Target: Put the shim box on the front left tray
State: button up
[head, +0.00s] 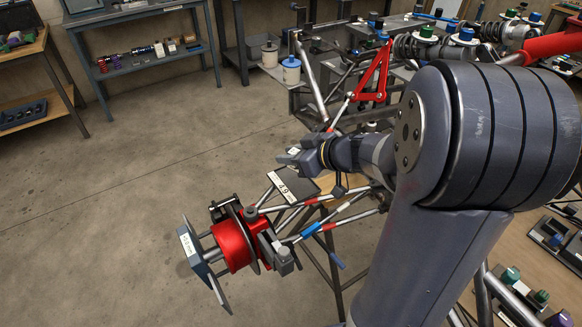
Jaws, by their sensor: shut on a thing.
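My gripper (298,161) is at the end of my arm, near the middle of the picture, beyond the dark wrist. It is shut on a small grey thing, seemingly the shim box (287,157); its outline is small and partly hidden by the gripper. A dark flat plate with a white label reading like "49" (283,184), seemingly the front left tray, lies just below and beside the gripper, over the chassis tubes. The gap between box and plate cannot be told from this angle. My forearm hides much of the chassis to the right.
A red wheel hub (233,246) with a disc and a labelled grey plate sticks out at the lower left. Suspension tubes (345,208) run just below the gripper. A red bracket (373,77) stands behind. Benches line the back, and the left floor is clear.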

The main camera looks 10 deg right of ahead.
aim_at(291, 168)
jog(key=shift+f, duration=2.3)
jog(key=shift+f+b, duration=0.2)
jog(key=shift+b, duration=0.3)
jog(key=o, duration=1)
jog(key=shift+r+p, duration=0.2)
jog(key=shift+p, duration=0.1)
jog(key=shift+r+p, duration=0.15)
jog(key=shift+p, duration=0.15)
jog(key=b+v, duration=0.1)
jog(key=v, duration=1.1)
jog(key=shift+b, duration=0.4)
